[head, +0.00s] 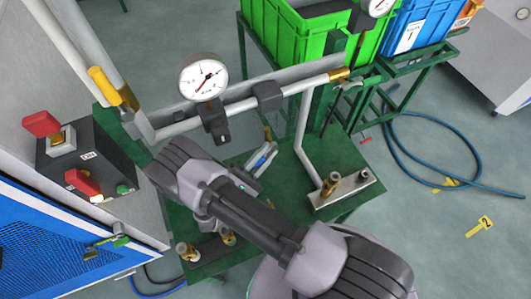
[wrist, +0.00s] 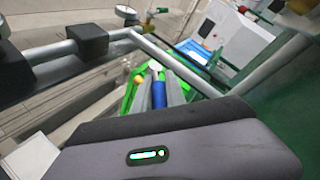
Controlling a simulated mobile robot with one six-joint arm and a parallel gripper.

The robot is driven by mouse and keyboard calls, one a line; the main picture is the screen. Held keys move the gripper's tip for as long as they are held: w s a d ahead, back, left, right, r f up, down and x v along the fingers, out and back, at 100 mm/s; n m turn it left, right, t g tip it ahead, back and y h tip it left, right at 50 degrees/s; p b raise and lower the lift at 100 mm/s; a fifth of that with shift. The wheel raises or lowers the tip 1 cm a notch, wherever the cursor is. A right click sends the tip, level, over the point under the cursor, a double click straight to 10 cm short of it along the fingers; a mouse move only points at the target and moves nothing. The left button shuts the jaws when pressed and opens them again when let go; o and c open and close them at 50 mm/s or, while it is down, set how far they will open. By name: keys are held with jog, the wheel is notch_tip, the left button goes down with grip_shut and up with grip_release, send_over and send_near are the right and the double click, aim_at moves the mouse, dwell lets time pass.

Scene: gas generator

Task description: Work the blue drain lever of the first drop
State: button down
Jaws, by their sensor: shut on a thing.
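The blue drain lever (wrist: 158,94) shows in the middle of the wrist view, between the two fingers of my gripper (wrist: 157,84). My gripper is shut on it. In the head view, my gripper (head: 261,160) reaches over the green stand, below the pressure gauge, and a small patch of blue shows between its fingers. My wrist and forearm hide much of the pipe work below. How far the lever is turned cannot be told.
The pressure gauge (head: 203,77) and grey pipe (head: 250,102) lie just behind my gripper. A yellow-handled valve (head: 103,86) and a control box with red switches (head: 85,160) stand left. A green crate (head: 311,40) is behind. A blue hose (head: 432,186) lies on open floor at right.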

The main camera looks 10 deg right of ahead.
jog(key=c, duration=1.4)
grip_release()
jog(key=shift+o, duration=0.2)
jog(key=shift+r, duration=0.1)
